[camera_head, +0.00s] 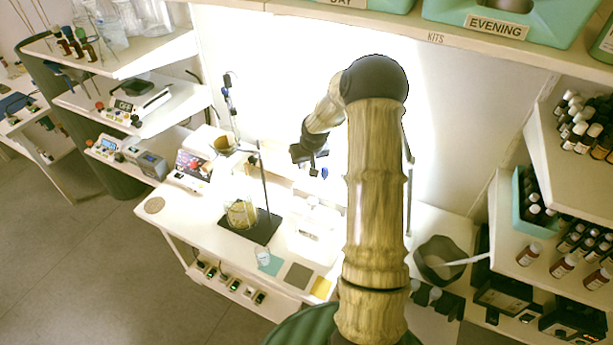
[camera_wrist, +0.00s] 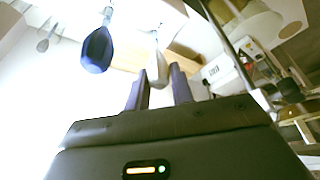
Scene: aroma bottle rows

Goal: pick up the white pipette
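In the wrist view a white pipette (camera_wrist: 157,68) with a rounded bulb hangs just beyond my gripper (camera_wrist: 159,84). The gripper's two dark fingers are apart, and the white bulb shows in the gap between their tips. I cannot tell whether it is between the fingers or still in front of them. A dark blue pipette-like piece (camera_wrist: 97,49) hangs to the left of the fingers. In the head view my gripper (camera_head: 297,153) is a small dark shape above the back of the white bench; I cannot make out the white pipette there.
The bench (camera_head: 190,225) holds a beaker of yellow liquid (camera_head: 241,213) on a black stand with a rod. A grey bowl (camera_head: 440,258) stands at the right. Shelves with bottles (camera_head: 580,130) are on the right, and shelves with instruments (camera_head: 140,95) are on the left.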

